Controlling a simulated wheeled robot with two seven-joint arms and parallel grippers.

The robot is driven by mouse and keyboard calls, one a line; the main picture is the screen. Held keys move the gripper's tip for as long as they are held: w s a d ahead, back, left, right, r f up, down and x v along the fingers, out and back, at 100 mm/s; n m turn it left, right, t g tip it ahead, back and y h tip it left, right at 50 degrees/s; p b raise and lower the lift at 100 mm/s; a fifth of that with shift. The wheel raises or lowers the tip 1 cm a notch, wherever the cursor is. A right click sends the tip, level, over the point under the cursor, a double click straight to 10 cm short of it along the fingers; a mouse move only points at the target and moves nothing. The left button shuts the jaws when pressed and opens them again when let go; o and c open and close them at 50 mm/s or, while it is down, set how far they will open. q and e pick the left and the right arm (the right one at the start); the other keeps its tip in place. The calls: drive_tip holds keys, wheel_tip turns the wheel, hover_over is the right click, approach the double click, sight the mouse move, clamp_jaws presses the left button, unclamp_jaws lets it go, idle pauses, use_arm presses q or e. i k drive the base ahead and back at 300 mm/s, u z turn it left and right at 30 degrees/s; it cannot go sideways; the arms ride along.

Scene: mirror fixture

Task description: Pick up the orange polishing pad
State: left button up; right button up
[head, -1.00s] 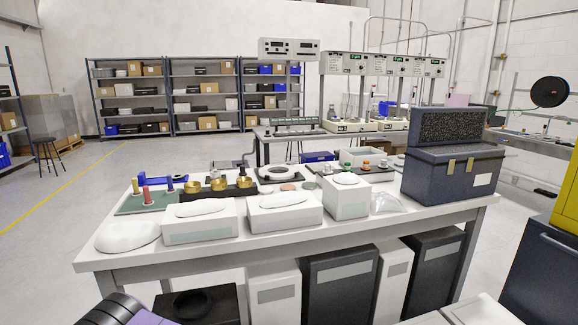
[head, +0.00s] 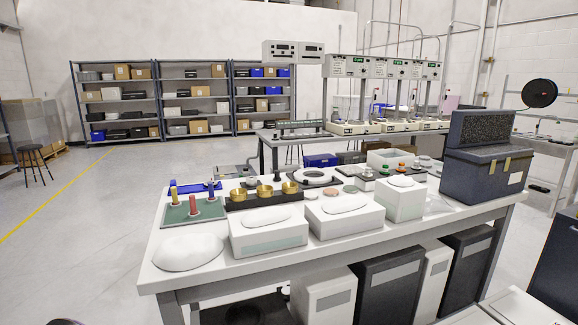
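A small flat salmon-orange disc (head: 331,191) lies on the white table (head: 160,281), behind the white boxes; it is the closest match I see to an orange polishing pad, but it is too small to be sure. Neither of my grippers is in view.
White boxes (head: 268,235) line the table's front, with a white mound (head: 188,252) at left. A dark open case (head: 482,172) stands at right. Floor left of the table is clear.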

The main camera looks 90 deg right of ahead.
sight(401, 169)
drive_tip(key=i, duration=2.05)
drive_tip(key=z, duration=2.2)
drive_tip(key=i, duration=5.2)
drive_tip(key=z, duration=2.9)
drive_tip(key=i, duration=1.85)
drive_tip(key=u, duration=0.05)
